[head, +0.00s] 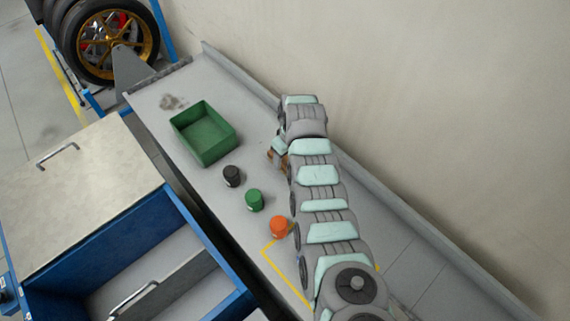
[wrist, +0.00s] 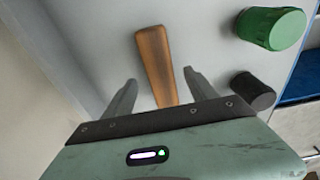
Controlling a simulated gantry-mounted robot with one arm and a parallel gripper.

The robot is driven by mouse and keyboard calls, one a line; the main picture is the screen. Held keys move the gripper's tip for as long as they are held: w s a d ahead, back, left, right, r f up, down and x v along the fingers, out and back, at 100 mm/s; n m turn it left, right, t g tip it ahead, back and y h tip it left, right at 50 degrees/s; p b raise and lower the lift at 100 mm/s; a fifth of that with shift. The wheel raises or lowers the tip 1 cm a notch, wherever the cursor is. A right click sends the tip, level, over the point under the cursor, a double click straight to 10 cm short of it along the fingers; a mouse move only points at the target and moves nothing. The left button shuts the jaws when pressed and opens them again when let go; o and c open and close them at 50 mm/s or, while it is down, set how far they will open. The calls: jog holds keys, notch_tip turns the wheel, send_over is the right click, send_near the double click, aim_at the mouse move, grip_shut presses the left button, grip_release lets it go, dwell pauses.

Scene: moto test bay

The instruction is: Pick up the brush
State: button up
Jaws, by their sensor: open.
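The brush shows in the wrist view as a brown wooden handle (wrist: 156,62). Its lower end runs down between my gripper's fingers and behind the gripper body, so its bristles are not seen. My gripper (wrist: 160,88) is open, with one finger on each side of the handle and a gap on both sides. In the head view, a small brown part of the brush (head: 284,161) shows beside the end of my arm; the arm hides the rest. My gripper (head: 274,157) is mostly hidden there too.
On the grey bench (head: 160,92) stand a green open bin (head: 187,134), a black cylinder (head: 232,176), a green cylinder (head: 254,200) and an orange cylinder (head: 279,227). In the wrist view, the green cylinder (wrist: 272,28) and black cylinder (wrist: 252,91) are right of the gripper. A wall borders the bench.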

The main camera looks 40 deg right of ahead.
aim_at(285, 161)
jog(key=shift+w+f, duration=0.15)
jog(key=shift+f, duration=0.4)
jog(key=shift+w+f, duration=0.15)
jog(key=shift+f, duration=0.4)
jog(key=shift+f+b, duration=0.85)
jog(key=shift+f, duration=0.1)
jog(key=shift+w+f, duration=0.1)
jog(key=shift+w, duration=0.05)
grip_shut()
